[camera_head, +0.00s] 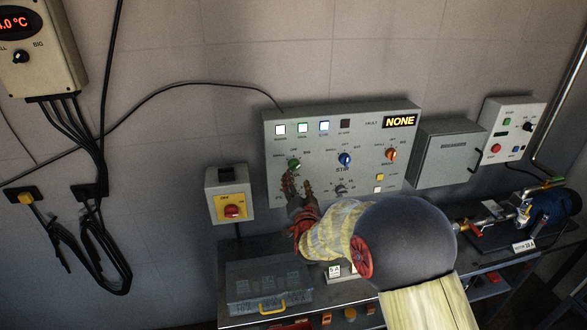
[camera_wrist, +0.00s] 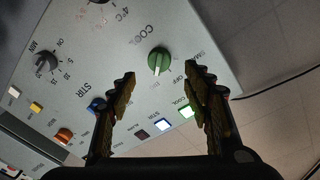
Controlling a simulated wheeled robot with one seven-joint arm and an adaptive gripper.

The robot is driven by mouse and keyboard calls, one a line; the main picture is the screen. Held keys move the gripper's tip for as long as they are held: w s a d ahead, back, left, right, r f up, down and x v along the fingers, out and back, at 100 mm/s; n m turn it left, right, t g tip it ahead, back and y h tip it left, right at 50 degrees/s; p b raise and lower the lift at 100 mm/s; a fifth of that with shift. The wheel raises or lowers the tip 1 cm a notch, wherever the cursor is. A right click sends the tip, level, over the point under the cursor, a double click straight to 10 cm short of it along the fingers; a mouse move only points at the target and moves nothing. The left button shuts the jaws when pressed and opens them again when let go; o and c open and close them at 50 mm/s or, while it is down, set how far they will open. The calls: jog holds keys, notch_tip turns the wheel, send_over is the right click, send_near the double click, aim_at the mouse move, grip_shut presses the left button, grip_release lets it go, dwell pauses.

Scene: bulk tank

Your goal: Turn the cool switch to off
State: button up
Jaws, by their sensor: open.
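The cool switch is a green round knob with a raised grip bar; it shows on the grey control panel in the wrist view (camera_wrist: 159,61), where the panel appears rotated. The word COOL is printed beside it and OFF is printed to its lower right. The bar stands roughly upright in that picture; which label it points to I cannot tell. My gripper (camera_wrist: 158,80) is open and empty, its fingertips on either side of the knob's line, apart from it. In the head view my gripper (camera_head: 297,185) is just below the green knob (camera_head: 294,164), partly covering the panel's lower left.
The control panel (camera_head: 355,112) also carries a blue stir knob (camera_head: 345,159), an orange knob (camera_head: 391,154), lit buttons and a NONE display (camera_head: 400,121). A yellow box with a red switch (camera_head: 232,211) is at the left. A bench with a clear box (camera_head: 268,287) stands below.

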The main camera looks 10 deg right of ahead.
aim_at(295, 169)
jog(key=w, duration=0.7)
jog(key=shift+w+d+f, duration=0.15)
jog(key=shift+w+d, duration=0.15)
jog(key=c, duration=0.3)
jog(key=c, duration=0.8)
jog(key=shift+c, duration=0.3)
